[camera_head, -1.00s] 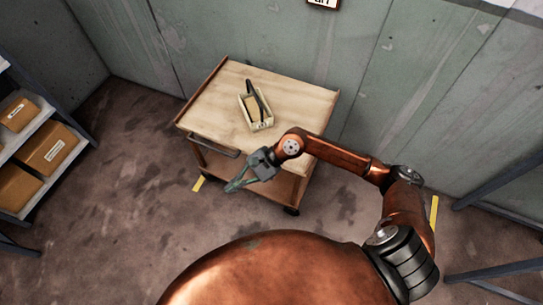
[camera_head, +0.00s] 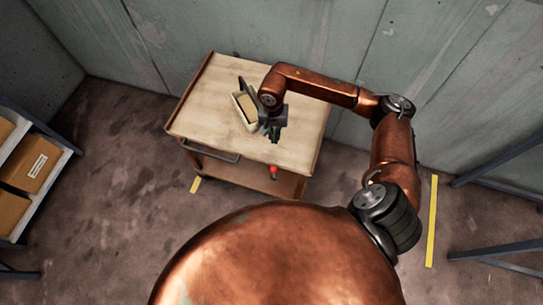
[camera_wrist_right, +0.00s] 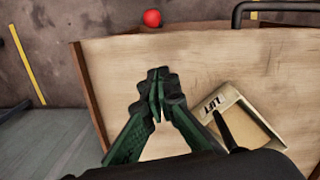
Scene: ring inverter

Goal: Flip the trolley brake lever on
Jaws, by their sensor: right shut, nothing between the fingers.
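The trolley (camera_head: 208,108) has a pale wooden top with a reddish-brown rim and frame. A red ball knob (camera_head: 273,170), apparently the brake lever's end, shows at its front side, right of the handle. The knob also shows at the top of the right wrist view (camera_wrist_right: 152,18), beyond the trolley top's edge; its stem is mostly hidden. My right gripper (camera_head: 274,132) is over the trolley top, apart from the knob and behind it. In the wrist view its green fingers (camera_wrist_right: 158,82) are shut together and empty. My left gripper is not in view.
A cream tray (camera_head: 240,106) with a small label and a dark bar sits on the trolley top beside my right gripper. A dark handle (camera_head: 212,153) is on the trolley's front. Shelves with boxes (camera_head: 30,165) stand at the left. The floor in front is clear.

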